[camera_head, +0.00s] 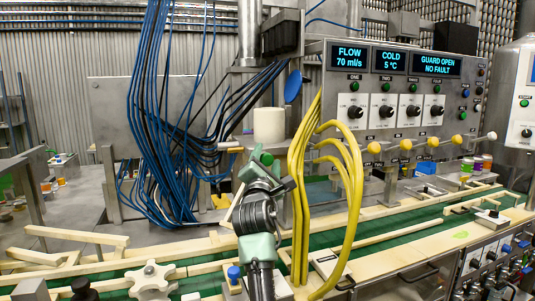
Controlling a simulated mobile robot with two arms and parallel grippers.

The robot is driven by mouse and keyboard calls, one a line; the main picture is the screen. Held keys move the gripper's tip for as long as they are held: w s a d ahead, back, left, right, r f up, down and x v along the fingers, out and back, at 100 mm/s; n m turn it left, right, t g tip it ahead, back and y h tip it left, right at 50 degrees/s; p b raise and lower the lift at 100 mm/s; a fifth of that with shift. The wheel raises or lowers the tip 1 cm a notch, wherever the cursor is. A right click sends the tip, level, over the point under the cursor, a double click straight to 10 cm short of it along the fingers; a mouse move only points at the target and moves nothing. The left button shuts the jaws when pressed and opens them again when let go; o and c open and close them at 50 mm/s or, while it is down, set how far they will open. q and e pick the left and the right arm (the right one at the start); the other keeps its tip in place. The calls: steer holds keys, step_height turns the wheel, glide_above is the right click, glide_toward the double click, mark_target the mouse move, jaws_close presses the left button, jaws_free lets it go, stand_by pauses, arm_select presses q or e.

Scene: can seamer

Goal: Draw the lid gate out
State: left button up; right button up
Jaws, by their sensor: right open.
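My right gripper (270,171) is in the middle of the head view, at the end of a grey-green arm rising from the bottom edge. It is open, its fingers pointing up, with nothing seen between them. Just above it in the picture stands a cream cylinder (269,124) on a grey machine part. A short pale bar (231,149) sticks out left of that part. I cannot tell for certain which part is the lid gate. Yellow hoses (322,150) hang close to the right of the gripper. My left gripper is not in view.
A green conveyor (405,228) with pale rails runs across below. The control panel (395,90) reads "GUARD OPEN NO FAULT". Blue and black cables (165,120) hang left of the gripper. A white star-shaped wheel (152,280) and a blue knob (233,273) are at the front.

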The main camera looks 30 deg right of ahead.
steer(key=shift+x, duration=1.15)
steer(key=shift+c, duration=0.2)
jaws_close()
stand_by(0.4)
